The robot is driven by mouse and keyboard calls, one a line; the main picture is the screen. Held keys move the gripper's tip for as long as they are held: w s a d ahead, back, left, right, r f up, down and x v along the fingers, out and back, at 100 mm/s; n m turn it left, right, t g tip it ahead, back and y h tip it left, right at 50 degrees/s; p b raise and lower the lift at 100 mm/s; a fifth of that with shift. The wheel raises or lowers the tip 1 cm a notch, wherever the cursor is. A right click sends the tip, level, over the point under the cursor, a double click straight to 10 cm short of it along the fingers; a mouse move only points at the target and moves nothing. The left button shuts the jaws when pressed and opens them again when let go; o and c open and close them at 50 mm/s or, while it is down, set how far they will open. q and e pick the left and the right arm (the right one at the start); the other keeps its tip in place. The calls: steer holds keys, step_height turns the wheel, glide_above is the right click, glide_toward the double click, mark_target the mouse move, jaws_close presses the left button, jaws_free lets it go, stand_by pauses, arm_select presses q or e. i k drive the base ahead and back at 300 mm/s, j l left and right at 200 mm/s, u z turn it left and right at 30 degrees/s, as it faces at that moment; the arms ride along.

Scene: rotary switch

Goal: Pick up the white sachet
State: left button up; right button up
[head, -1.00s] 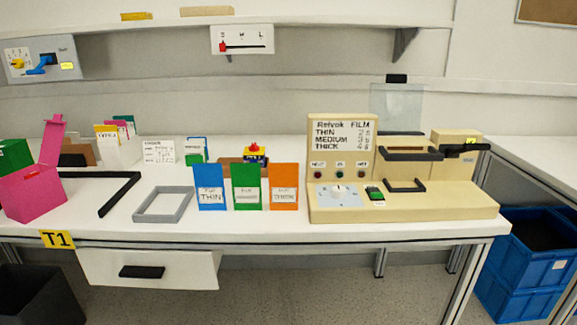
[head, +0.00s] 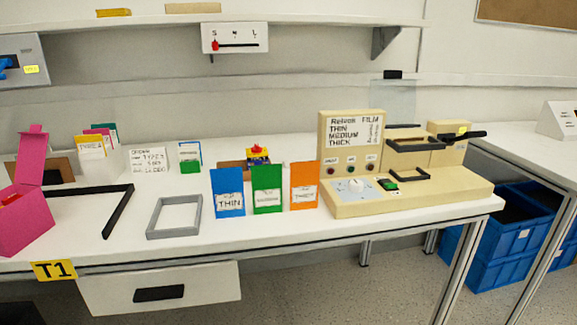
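I cannot clearly single out a white sachet. A white holder (head: 100,173) with coloured cards stands at the back left of the table, and a white printed card (head: 147,161) stands beside it. A small white, blue and green packet (head: 190,157) is farther right. Blue (head: 228,190), green (head: 267,187) and orange (head: 304,184) packets stand in a row mid-table, each with a white label. Neither of my grippers shows in the head view.
A beige sealing machine (head: 430,184) with a dial stands at the right. A grey frame (head: 150,230) and black angle bar (head: 119,212) lie left of the packets. A pink box (head: 22,222) is at the left edge. Blue crates (head: 497,252) stand on the floor at right.

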mark_target(286, 163)
steer(key=j+z, duration=0.1)
steer(key=j, duration=0.2)
steer(key=u, duration=1.45)
steer(key=z, duration=1.5)
steer(key=i+l, duration=0.15)
steer(key=i+l+u, duration=0.25)
steer(key=i+l, duration=0.15)
steer(key=i+l+u, duration=0.25)
steer(key=l, duration=0.25)
steer(key=l+u, duration=0.25)
steer(key=u, duration=0.15)
steer(key=l+u, duration=0.4)
steer(key=k+l+u, duration=0.1)
steer(key=u, duration=0.3)
